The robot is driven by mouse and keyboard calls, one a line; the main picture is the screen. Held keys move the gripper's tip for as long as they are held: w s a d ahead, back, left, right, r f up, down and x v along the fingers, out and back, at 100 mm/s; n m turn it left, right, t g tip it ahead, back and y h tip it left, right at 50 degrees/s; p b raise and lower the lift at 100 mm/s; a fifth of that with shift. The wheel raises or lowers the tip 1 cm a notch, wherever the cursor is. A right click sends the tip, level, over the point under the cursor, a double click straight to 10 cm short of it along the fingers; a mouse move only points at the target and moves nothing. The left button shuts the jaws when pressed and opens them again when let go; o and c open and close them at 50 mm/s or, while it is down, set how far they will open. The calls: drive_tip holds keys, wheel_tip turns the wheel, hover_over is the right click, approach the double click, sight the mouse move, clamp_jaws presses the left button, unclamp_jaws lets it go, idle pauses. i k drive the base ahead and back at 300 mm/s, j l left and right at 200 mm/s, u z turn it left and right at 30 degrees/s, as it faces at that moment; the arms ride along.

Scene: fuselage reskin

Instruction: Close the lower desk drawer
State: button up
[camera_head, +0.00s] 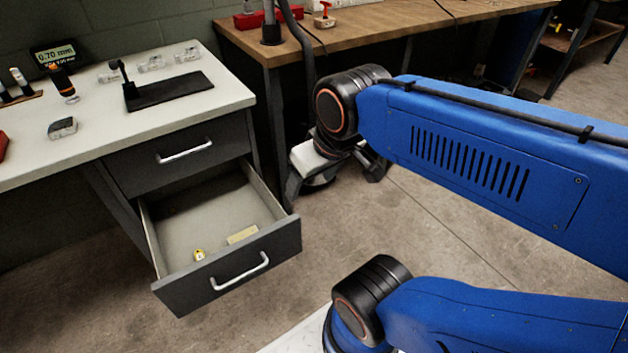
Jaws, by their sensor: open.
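The lower desk drawer (228,277) is pulled well out of the grey desk. Its front panel is dark grey with a pale bar handle (240,272). Inside lie a small yellow item (199,254) and a flat cream block (242,235). My gripper (332,182) hangs from the blue arm to the right of the drawer, its dark fingers spread apart. It looks empty and appears apart from the drawer and its handle. Part of the gripper is hidden behind the wrist.
The upper drawer (180,152) is shut above the open one. The desk top (200,115) holds a black mat (170,91), tools and small clear parts. A wooden workbench (385,32) stands behind my gripper. Bare concrete floor (440,220) lies to the right of the drawer.

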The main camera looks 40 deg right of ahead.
sight(222, 201)
drive_tip(key=i+l+u, duration=0.25)
drive_tip(key=l, duration=0.15)
drive_tip(key=l+u, duration=0.2)
drive_tip(key=l, duration=0.2)
drive_tip(key=l+u, duration=0.25)
drive_tip(key=l, duration=0.2)
drive_tip(key=i, duration=0.05)
